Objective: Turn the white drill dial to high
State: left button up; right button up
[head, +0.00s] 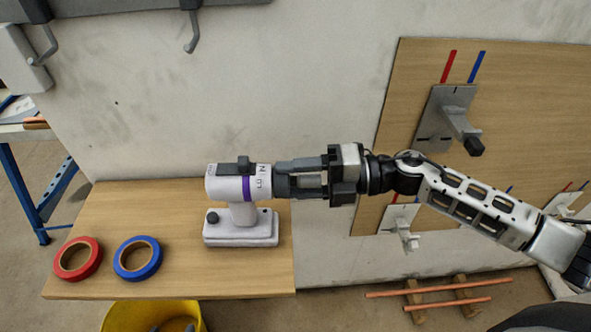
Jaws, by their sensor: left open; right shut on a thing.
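The white drill (242,214) stands upright on its base on the wooden table, with its front pointing right. It has a purple band, a dark block on top and a dark knob on the base. A white collar (263,182) with dark letters is at its front; I cannot read the setting. My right gripper (283,180) comes in from the right, level, and is shut on the dark front part of the drill, at the dial. The fingers hide most of that part. My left gripper is not in view.
A red tape roll (91,271) and a blue tape roll (154,270) lie on the wooden table (215,285), left of the drill. A yellow bucket (112,319) is below the front edge. A wooden wall panel (405,80) with grey brackets (431,112) is at the right. Copper pipes (395,294) lie near the floor.

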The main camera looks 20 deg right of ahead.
pick_arm(q)
jog(key=shift+r, duration=0.15)
pick_arm(e)
jog(key=shift+m, duration=0.3)
pick_arm(q)
jog(key=shift+s+a, duration=0.1)
jog(key=shift+s, duration=0.05)
pick_arm(e)
jog(key=o, duration=1)
pick_arm(q)
jog(key=shift+d+f+b, duration=0.3)
jog(key=shift+f+b, duration=0.45)
jog(key=shift+b, duration=0.55)
pick_arm(e)
jog(key=shift+v, duration=8)
jog(key=shift+w+f, duration=0.1)
jog(key=shift+w, duration=0.05)
